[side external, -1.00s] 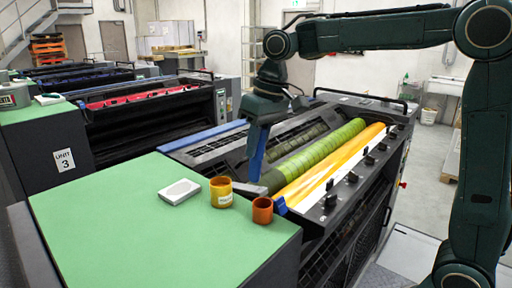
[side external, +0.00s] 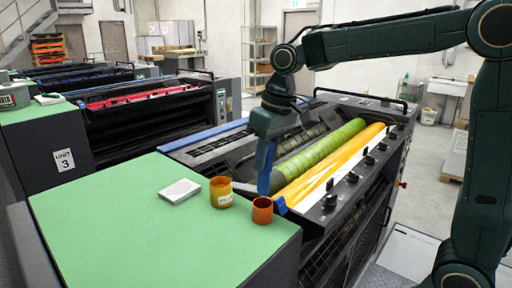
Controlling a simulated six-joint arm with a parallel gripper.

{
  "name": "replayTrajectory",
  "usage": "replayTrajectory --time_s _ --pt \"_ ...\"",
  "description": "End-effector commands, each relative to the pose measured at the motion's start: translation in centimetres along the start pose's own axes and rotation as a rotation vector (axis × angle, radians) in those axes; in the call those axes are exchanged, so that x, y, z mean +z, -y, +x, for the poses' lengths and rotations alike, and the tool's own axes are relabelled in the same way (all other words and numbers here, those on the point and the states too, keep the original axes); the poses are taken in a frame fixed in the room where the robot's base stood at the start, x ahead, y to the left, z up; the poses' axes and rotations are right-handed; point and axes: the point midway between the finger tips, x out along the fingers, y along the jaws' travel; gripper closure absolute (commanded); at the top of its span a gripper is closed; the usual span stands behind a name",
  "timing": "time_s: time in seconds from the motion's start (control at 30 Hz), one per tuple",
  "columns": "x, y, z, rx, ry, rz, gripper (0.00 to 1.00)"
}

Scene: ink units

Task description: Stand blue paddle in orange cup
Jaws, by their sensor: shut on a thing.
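My gripper (side external: 266,152) points down and is shut on the blue paddle (side external: 264,183). The paddle hangs nearly upright, and its upper part is hidden by my gripper. The orange cup (side external: 262,212) stands upright on the green top near its right edge. The paddle's lower end shows just above the cup's rim in the picture. From this one view I cannot tell whether it is directly over the cup's mouth or behind it.
A white flat box (side external: 180,191) lies farther left. The press with green (side external: 320,152) and orange (side external: 335,165) rollers is to the right.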

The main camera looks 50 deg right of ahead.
Motion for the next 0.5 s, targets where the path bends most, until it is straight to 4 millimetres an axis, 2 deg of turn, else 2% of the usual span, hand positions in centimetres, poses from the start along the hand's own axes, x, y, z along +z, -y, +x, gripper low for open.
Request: replayTrajectory --time_s 0.5 --pt "0.6 -0.4 3.6 0.000 0.001 -0.001 1.00"
